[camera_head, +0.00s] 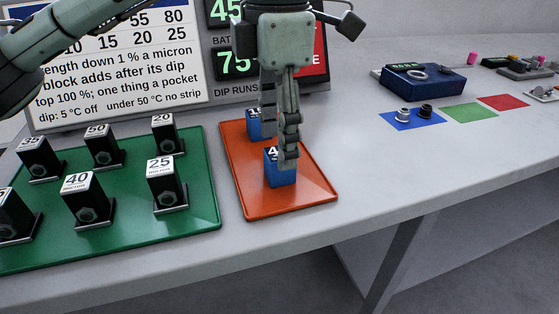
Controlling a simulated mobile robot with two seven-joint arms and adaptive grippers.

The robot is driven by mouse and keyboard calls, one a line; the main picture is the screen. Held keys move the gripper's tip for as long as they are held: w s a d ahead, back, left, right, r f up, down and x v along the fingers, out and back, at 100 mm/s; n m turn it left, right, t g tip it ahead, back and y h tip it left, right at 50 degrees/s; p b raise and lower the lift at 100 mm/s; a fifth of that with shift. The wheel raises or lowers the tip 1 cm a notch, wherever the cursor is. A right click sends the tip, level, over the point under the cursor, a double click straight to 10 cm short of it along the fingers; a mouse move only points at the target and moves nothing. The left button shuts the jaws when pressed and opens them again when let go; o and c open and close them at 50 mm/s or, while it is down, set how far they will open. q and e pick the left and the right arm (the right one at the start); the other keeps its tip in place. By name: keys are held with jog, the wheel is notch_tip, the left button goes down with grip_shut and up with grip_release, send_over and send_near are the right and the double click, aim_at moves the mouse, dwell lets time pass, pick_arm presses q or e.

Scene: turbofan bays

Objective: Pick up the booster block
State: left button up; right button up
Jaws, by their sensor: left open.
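Two blue blocks stand on an orange tray (305,203). The front blue block (280,176) has a white top with a label starting with 4, partly covered. The rear blue block (254,125) is also partly covered, and its label is hard to read. Neither is legibly marked as a booster block. My left gripper (287,150) points down over the tray, open, with its fingers in front of part of the front block. I cannot tell whether the fingers touch it. My right gripper is not in view.
A green tray (120,232) holds several black blocks with numbered white tops. A sign board (120,75) and display panel stand behind. A blue device (423,82) and blue, green (468,112) and red (503,102) mats lie right.

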pick_arm(q)
notch_tip(320, 180, down, 4)
jog(key=shift+d+r, duration=0.1)
jog(key=shift+r, duration=0.15)
jog(key=c, duration=1.3)
jog(key=shift+r, duration=0.1)
